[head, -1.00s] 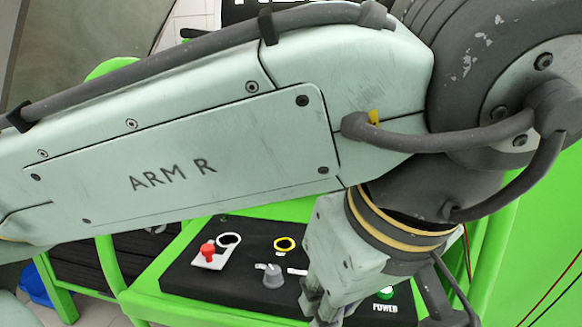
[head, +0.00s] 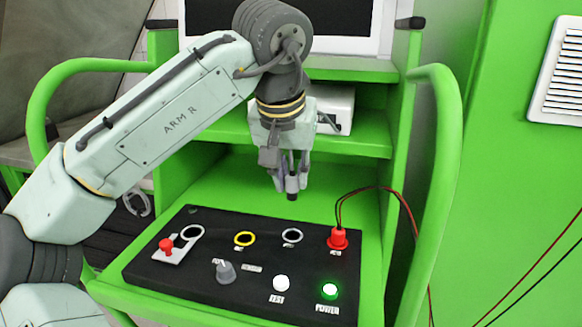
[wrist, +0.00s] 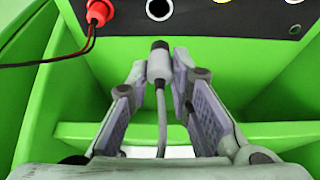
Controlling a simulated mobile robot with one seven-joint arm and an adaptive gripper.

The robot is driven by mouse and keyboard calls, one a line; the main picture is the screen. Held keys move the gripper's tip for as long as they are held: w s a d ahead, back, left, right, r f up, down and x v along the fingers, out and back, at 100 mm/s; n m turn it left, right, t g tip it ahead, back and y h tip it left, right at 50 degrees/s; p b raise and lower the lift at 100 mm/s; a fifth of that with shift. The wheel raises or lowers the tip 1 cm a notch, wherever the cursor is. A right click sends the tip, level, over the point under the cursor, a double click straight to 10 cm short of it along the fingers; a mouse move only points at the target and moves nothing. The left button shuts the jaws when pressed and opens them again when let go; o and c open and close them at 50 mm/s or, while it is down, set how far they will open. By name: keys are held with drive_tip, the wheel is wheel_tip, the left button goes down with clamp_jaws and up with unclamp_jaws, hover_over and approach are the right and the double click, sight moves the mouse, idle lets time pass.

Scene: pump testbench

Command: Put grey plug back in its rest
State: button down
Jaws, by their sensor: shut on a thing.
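My gripper (head: 291,178) is shut on the grey plug (wrist: 158,64). The plug is a small grey cylinder with a dark tip, and its grey cable runs back between the fingers in the wrist view. In the head view the plug's dark tip (head: 292,194) points down, above and behind the far edge of the black control panel (head: 212,264). The plug is clear of the panel. On the panel is a white-ringed socket (head: 292,236), and left of it a yellow-ringed socket (head: 244,238). I cannot tell which place is the plug's rest.
A red plug (head: 338,238) with red and black wires sits in the panel's right end. A red knob (head: 166,246), grey knob (head: 225,271), white button (head: 281,283) and lit green button (head: 330,290) stand up from it. Green rails (head: 446,150) flank the bench; shelves rise behind.

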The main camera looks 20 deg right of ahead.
sight(291, 199)
drive_tip(key=shift+f+b, duration=2.6)
drive_tip(key=shift+f, duration=0.3)
drive_tip(key=shift+f+b, duration=0.5)
drive_tip(key=shift+f, duration=0.5)
drive_tip(key=shift+f, duration=1.1)
drive_tip(key=c, duration=1.4)
unclamp_jaws()
drive_tip(key=shift+o, duration=0.6)
drive_tip(key=o, duration=0.3)
drive_tip(key=shift+r, duration=0.15)
